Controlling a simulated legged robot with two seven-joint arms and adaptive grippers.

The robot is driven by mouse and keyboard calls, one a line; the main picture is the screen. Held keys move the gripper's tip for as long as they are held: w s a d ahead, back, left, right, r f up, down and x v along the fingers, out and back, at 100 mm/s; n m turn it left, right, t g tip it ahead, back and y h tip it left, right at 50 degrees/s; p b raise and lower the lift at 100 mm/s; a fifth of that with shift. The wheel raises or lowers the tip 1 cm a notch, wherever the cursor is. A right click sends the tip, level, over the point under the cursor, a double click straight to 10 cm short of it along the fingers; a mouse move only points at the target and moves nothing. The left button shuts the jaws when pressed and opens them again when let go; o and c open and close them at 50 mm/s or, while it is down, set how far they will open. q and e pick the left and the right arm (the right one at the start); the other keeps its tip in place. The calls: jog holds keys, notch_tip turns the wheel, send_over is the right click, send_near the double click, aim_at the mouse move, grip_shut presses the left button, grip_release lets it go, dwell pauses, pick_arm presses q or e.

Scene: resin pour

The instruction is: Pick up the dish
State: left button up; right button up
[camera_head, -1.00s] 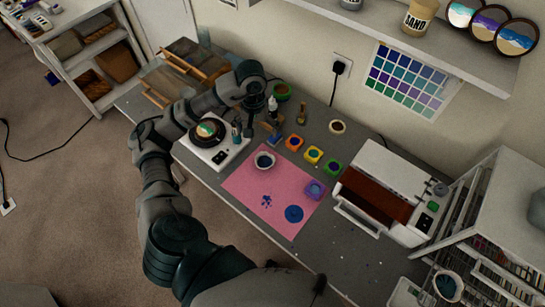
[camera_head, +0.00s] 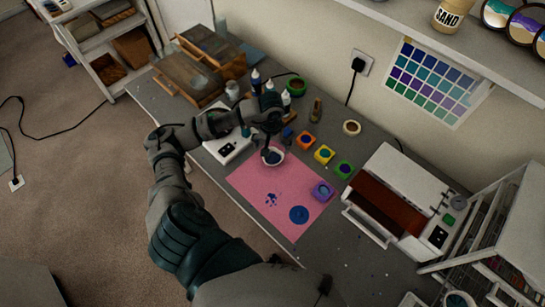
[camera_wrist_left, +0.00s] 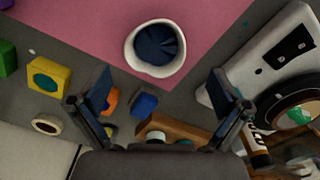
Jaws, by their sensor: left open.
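The dish (camera_head: 281,160) is a small white round bowl with dark blue contents. It stands upright on the back edge of the pink mat (camera_head: 248,182). It also shows in the left wrist view, at the top middle, with its white rim (camera_wrist_left: 158,71) clear. My left gripper (camera_head: 268,142) is just above and behind the dish in the head view and partly covers it. In the wrist view its two fingers (camera_wrist_left: 163,98) are spread wide and empty, with the dish beyond the tips. My right gripper is not in view.
Orange (camera_head: 305,141), yellow (camera_head: 324,154), green (camera_head: 345,169) and purple (camera_head: 322,191) pots stand right of the dish. A white scale with a round dark piece (camera_wrist_left: 292,108) lies at its left. Bottles (camera_head: 287,99) stand behind. A white machine (camera_head: 405,190) is farther right.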

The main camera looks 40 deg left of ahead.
aim_at(273, 159)
pick_arm(q)
jog(key=shift+w+d+f+p, duration=0.15)
jog(key=shift+f+p, duration=0.2)
jog(key=shift+f, duration=1.2)
jog(key=shift+s+d+f+p, duration=0.1)
jog(key=shift+f+p, duration=0.2)
jog(key=shift+f, duration=1.2)
jog(key=c, duration=1.2)
jog(key=shift+o, duration=0.2)
